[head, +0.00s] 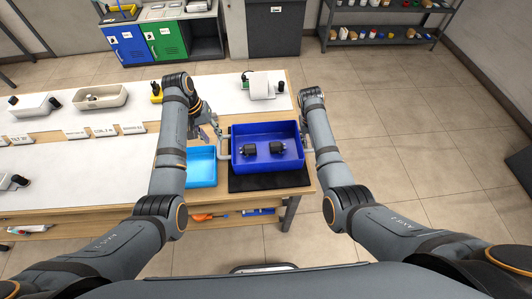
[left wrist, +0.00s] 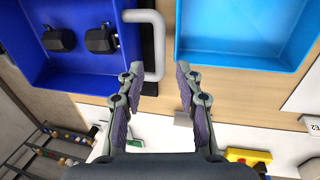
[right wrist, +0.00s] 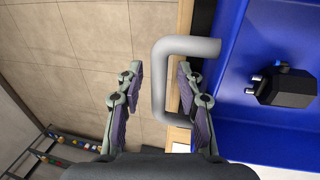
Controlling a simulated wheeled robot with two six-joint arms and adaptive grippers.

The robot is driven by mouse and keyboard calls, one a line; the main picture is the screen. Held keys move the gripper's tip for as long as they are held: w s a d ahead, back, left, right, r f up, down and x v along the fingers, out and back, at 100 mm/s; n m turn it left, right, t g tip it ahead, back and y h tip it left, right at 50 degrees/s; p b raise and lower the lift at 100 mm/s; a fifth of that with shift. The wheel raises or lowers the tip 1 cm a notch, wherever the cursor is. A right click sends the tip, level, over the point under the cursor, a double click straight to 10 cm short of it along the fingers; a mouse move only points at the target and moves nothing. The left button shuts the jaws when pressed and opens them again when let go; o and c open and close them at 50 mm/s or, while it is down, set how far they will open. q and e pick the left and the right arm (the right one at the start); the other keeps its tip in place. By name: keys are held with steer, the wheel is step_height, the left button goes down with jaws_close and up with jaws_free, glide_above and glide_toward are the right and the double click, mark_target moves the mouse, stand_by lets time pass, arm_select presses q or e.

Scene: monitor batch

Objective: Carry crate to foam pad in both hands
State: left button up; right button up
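The dark blue crate (head: 240,162) stands at the table's right end with two black objects (head: 263,149) inside. A black pad (head: 270,182), apparently the foam pad, shows along its front and partly under it; I cannot tell whether they touch. My left gripper (head: 221,133) is at the crate's left handle; in the left wrist view my open fingers (left wrist: 159,70) sit on either side of the grey handle bar (left wrist: 156,45). My right gripper (right wrist: 159,67) is open at the other handle (right wrist: 160,85), its fingertips on either side of the bar. Neither grips it.
A light blue tray (head: 202,168) stands close left of the crate. Open floor (head: 385,130) lies right of the table.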

step_height(320, 180, up, 12)
steer(key=a, duration=0.2)
steer(key=shift+a, duration=0.15)
stand_by(0.4)
step_height(320, 180, up, 9)
steer(key=p, duration=0.9)
stand_by(0.3)
steer(key=shift+f, duration=0.15)
